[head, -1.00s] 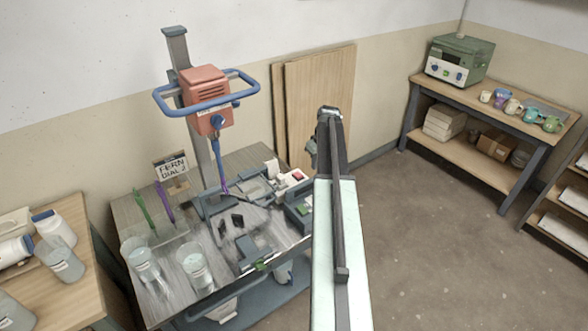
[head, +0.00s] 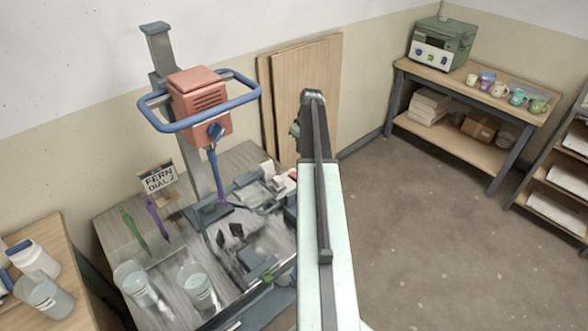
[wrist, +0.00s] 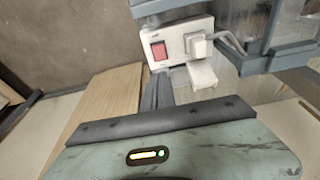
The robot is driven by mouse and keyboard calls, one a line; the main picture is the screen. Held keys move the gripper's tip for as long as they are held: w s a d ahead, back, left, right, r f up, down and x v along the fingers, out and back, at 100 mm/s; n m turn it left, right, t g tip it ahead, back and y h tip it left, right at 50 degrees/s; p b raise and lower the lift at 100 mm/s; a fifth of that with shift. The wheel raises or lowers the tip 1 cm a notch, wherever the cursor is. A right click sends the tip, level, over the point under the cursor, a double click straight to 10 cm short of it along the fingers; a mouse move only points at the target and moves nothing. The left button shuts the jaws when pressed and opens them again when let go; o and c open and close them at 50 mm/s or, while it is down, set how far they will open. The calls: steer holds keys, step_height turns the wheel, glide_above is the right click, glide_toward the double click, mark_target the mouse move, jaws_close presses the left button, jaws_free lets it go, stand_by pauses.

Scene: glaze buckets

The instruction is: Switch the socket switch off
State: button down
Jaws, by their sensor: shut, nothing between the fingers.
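The socket is a white box (wrist: 178,32) with a red switch (wrist: 158,51) on its left and a white plug (wrist: 198,45) with a grey cord on its right. In the head view the socket (head: 283,187) shows only partly beside my arm. My gripper (wrist: 157,78) is shut and empty, its dark fingers pointing up the wrist view to just below the red switch. I cannot tell whether they touch the socket. In the head view my arm hides the gripper's tips. Whether the switch is on or off is too small to read.
A mixer stand with an orange motor head (head: 200,100) and blue ring handle stands on the workbench (head: 110,225). Clear buckets (head: 197,287) are at its front. Wooden boards (head: 310,85) lean on the wall behind. The floor (head: 440,240) at right is clear.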

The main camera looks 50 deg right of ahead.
mark_target(296, 175)
steer(key=b+x, duration=0.9)
steer(key=s+b+x, duration=0.1)
steer(key=b+x, duration=0.3)
steer(key=shift+a+f, duration=0.15)
steer(key=shift+f, duration=0.25)
steer(key=shift+s+f+b, duration=0.1)
steer(key=shift+f+b, duration=0.15)
steer(key=shift+b, duration=0.2)
steer(key=shift+r, duration=0.1)
